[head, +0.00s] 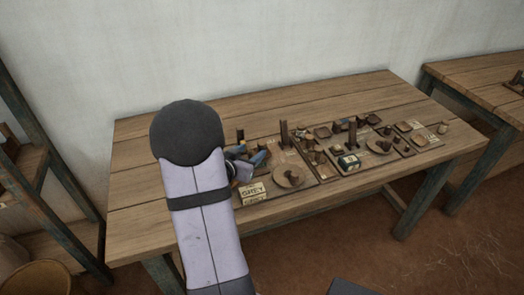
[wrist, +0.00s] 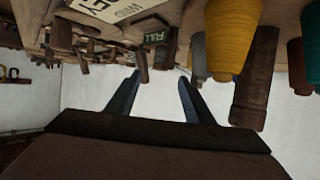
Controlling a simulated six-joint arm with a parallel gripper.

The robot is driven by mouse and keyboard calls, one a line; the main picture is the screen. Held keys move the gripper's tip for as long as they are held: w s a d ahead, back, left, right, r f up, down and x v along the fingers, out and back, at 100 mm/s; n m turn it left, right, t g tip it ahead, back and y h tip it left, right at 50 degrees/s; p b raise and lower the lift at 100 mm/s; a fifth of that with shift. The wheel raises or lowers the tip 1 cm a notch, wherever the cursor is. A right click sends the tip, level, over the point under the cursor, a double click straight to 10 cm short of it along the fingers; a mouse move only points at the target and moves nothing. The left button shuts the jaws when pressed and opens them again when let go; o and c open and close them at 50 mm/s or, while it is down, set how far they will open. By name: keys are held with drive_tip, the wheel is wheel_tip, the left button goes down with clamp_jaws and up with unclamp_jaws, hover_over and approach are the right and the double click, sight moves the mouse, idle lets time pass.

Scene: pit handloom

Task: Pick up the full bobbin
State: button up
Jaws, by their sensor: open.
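I cannot tell for certain which piece is the full bobbin. In the wrist view, which is upside down, a small green label reading FULL (wrist: 155,37) hangs at the top among brown spool-like pieces (wrist: 141,62). My gripper (wrist: 160,82) is open and empty, its two bluish fingers spread apart and pointing towards these pieces. In the head view my gripper (head: 248,155) is low over the left part of the laid-out tabletop, partly hidden by my arm. Its fingers appear apart from the small pieces.
The table's back edge is clear.

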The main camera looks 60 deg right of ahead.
sight(261, 143)
drive_tip(key=shift+r+p+x, duration=0.1)
drive_tip(key=shift+p+x, duration=0.3)
drive_tip(key=shift+x, duration=1.4)
drive_tip(key=shift+r+p+x, duration=0.15)
drive_tip(key=shift+p+x, duration=0.25)
drive_tip(key=shift+x, duration=1.4)
drive_tip(key=shift+d, duration=0.1)
drive_tip(key=shift+c, duration=0.3)
drive_tip(key=c, duration=1.1)
drive_tip(key=shift+o, duration=0.2)
drive_tip(key=shift+r, duration=0.1)
wheel_tip(261, 143, up, 10)
